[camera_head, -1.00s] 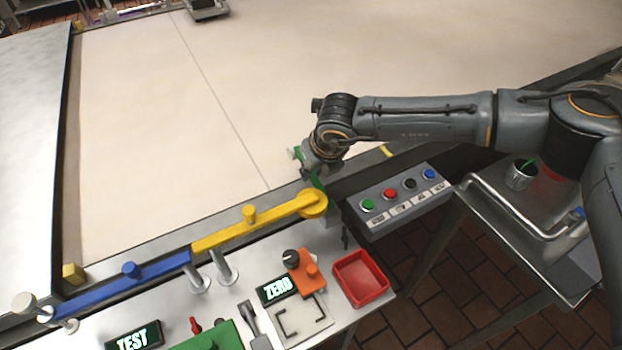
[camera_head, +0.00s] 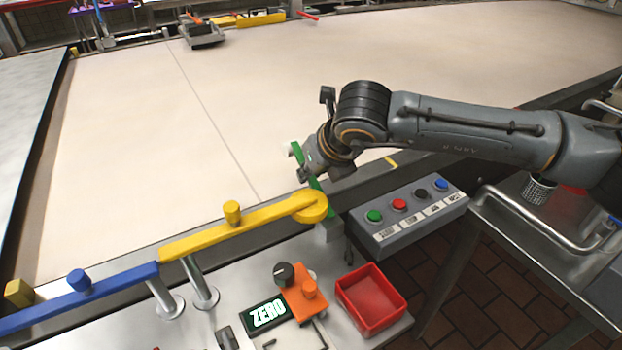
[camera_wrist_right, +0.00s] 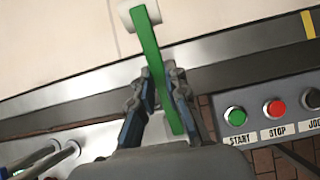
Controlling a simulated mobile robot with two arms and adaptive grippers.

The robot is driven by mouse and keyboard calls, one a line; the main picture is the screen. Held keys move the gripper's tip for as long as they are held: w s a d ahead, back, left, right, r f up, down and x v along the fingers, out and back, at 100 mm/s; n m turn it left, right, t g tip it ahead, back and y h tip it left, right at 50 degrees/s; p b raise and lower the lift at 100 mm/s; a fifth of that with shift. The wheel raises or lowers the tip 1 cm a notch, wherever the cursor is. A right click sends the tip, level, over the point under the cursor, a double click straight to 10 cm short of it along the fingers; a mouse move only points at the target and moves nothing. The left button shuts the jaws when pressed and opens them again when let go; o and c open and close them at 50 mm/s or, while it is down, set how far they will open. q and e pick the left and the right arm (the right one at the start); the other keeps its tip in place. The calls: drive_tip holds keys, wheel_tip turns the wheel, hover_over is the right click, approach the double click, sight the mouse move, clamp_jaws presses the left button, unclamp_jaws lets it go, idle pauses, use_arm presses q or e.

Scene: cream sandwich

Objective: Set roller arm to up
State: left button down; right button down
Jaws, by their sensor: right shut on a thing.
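A green arm (camera_head: 296,150) with a pale block or roller at its far end stands by the belt's near edge, beside the round end of a yellow bar (camera_head: 240,225). I take it for the roller arm. In the right wrist view the green arm (camera_wrist_right: 149,42) runs between the fingers and on past them toward the belt. My right gripper (camera_head: 310,175) is shut on it, and its fingers (camera_wrist_right: 160,82) lie on both sides of it. The gripper and wrist hide part of the arm in the head view. My left gripper is not in view.
A button box (camera_head: 410,217) stands right of the green arm. A red tray (camera_head: 371,300), an orange part (camera_head: 303,304) and a ZERO display (camera_head: 266,314) lie in front. A blue bar (camera_head: 80,298) continues the yellow one leftward. The wide pale belt (camera_head: 400,60) is mostly clear.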

idle(0.3)
drive_tip(key=c, duration=1.3)
unclamp_jaws()
drive_tip(key=v, duration=1.2)
